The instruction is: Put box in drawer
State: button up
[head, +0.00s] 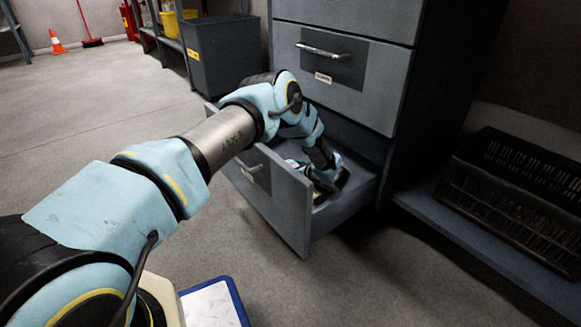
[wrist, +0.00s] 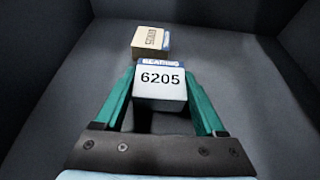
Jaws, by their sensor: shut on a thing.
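My gripper (wrist: 160,100) is inside the open bottom drawer (head: 280,197) of a grey cabinet. In the wrist view its green fingers are shut on a small box (wrist: 161,82) labelled "BEARING 6205", with a white face and a blue band. The box is between the fingers, low over the drawer floor (wrist: 225,70); I cannot tell whether it touches the floor. In the head view my arm reaches over the drawer front, and the held box is hard to make out there.
A second, tan box (wrist: 149,41) lies in the drawer just beyond the held one. The upper drawer (head: 340,75) is shut above. A dark slotted crate (head: 515,185) sits on a low shelf at the right. A grey bin (head: 225,55) stands behind at the left.

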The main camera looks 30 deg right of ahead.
jog(key=o, duration=1.5)
jog(key=shift+c, duration=0.2)
jog(key=shift+r, duration=0.1)
jog(key=shift+r, duration=0.2)
jog(key=p+v, duration=0.1)
jog(key=v, duration=0.2)
jog(key=p+v, duration=0.2)
jog(key=v, duration=0.2)
jog(key=p+v, duration=0.1)
jog(key=v, duration=0.3)
jog(key=shift+w+r+p, duration=0.1)
jog(key=shift+r+p, duration=0.3)
jog(key=shift+s+r, duration=0.1)
jog(key=shift+s, duration=0.45)
